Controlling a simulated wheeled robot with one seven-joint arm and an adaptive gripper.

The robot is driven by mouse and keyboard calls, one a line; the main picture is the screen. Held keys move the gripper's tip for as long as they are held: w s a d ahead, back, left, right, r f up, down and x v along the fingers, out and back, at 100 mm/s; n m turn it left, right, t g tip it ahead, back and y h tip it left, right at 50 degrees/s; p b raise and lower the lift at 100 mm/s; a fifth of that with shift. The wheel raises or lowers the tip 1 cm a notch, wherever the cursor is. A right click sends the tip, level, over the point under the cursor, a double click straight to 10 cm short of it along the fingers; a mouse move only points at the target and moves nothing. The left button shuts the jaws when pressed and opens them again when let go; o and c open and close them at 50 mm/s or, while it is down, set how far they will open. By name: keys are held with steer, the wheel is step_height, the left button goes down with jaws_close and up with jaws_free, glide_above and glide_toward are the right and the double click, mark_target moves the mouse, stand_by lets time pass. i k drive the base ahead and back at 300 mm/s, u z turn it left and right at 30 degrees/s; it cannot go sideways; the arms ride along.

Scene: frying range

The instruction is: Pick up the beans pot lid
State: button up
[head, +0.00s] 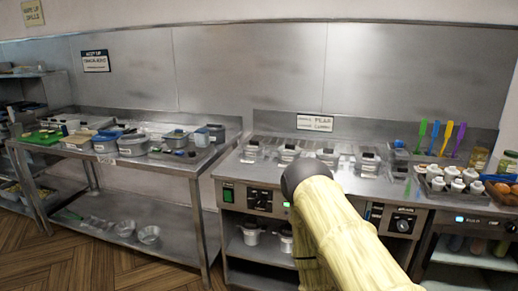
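I cannot tell which thing is the beans pot lid. A row of clear or steel covered containers with dark tops or handles sits along the steel range; one covered container (289,153) is left of centre and another (369,160) is further right. Two pale pots stand on the shelf under the range, the left pot (251,234) in clear sight and the right pot (287,241) partly behind my arm. My arm, in a pale yellow cover with a dark joint, rises in front of the range and hides part of its front. My gripper is not in view.
A steel table (190,172) on the left holds several tubs and boards, with metal bowls (148,235) on its lower shelf. Colored spatulas (447,138) and a tray of white-capped bottles (455,185) stand at right. Wooden floor (40,262) is open at the lower left.

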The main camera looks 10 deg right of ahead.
mark_target(325, 154)
steer(key=u, duration=0.65)
steer(key=i, duration=1.95)
steer(key=z, duration=0.6)
